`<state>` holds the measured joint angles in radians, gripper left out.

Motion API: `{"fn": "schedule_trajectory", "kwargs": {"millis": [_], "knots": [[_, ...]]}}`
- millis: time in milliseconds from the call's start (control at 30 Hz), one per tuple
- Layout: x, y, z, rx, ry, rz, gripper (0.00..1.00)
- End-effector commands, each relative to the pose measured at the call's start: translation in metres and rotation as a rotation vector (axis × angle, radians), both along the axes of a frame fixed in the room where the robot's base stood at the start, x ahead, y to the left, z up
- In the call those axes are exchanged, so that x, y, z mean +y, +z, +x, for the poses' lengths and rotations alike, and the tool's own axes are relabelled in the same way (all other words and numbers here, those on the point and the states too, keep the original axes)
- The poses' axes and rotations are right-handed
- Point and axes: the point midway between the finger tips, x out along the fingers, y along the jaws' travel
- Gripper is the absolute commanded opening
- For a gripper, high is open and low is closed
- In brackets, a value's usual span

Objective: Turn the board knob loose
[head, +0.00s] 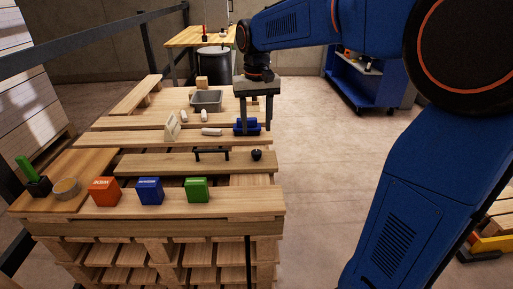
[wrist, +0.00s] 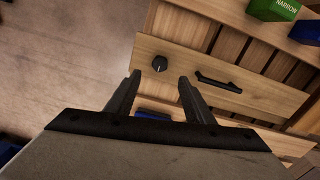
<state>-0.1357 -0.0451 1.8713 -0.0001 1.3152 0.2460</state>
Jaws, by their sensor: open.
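The black board knob (head: 256,155) stands at the right end of a wooden board (head: 150,164) on the pallet stack. In the wrist view the round knob (wrist: 160,63), with a pale mark on top, shows just beyond and between my fingertips. My gripper (head: 257,128) points down above the stack with its jaws apart. In the wrist view my gripper (wrist: 160,78) is open and empty, and no finger appears to touch the knob. A black bar handle (head: 211,154) is fixed on the same board, left of the knob in the head view.
Red (head: 104,191), blue (head: 150,191) and green (head: 197,190) boxes stand on the front plank. A blue roll-like thing (head: 242,127) lies behind my fingers. A grey tray (head: 207,100) and small white pieces sit farther back.

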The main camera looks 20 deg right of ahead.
Motion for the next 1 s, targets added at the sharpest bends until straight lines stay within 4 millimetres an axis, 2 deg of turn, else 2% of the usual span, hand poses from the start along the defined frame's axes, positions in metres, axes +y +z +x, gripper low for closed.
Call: {"fn": "schedule_trajectory", "kwargs": {"millis": [300,500,700,967,1000], "knots": [[0.000,-0.056,-0.001,0.003,0.000,-0.001,0.48],[0.000,-0.081,0.000,0.002,0.000,-0.001,0.48],[0.000,-0.092,0.000,0.000,0.000,0.000,0.48],[0.000,-0.093,0.000,0.000,0.000,0.000,0.48],[0.000,-0.093,0.000,0.000,0.000,0.000,0.43]]}}
